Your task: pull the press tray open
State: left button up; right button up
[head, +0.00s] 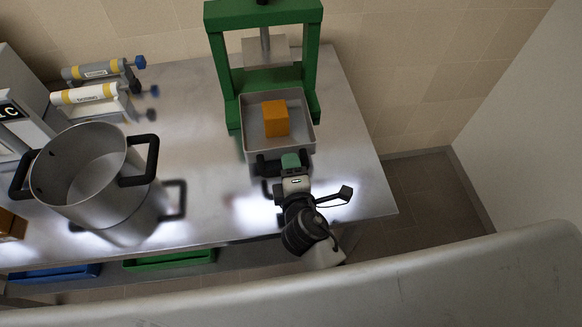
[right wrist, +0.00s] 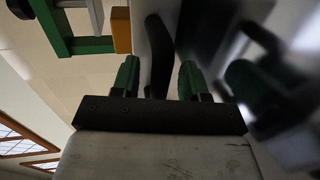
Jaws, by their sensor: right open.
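The green press (head: 222,80) stands at the back of the steel bench. Its grey metal tray (head: 309,130) sticks out at the front and holds an orange block (head: 275,118). A black handle (head: 264,165) is on the tray's front wall. My right gripper (head: 290,162) is at this handle and hides its middle. In the right wrist view the handle (right wrist: 158,50) shows as a dark bar between the two green fingers of the open right gripper (right wrist: 158,78), with gaps on both sides. The left gripper is not in view.
A big steel pot (head: 95,180) with black handles stands on the left of the bench. Behind it lie white and grey cylinders (head: 90,94) on a stand. The bench (head: 195,150) is bare between pot and press. Blue and green trays (head: 170,260) sit below the bench's front edge.

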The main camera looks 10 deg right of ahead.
jog(key=b+v, duration=0.2)
jog(key=v, duration=0.7)
jog(key=shift+s+f+b, duration=0.1)
jog(key=shift+s+b, duration=0.2)
jog(key=shift+b, duration=0.05)
jog(key=shift+s+r, duration=0.3)
jog(key=shift+s, duration=0.3)
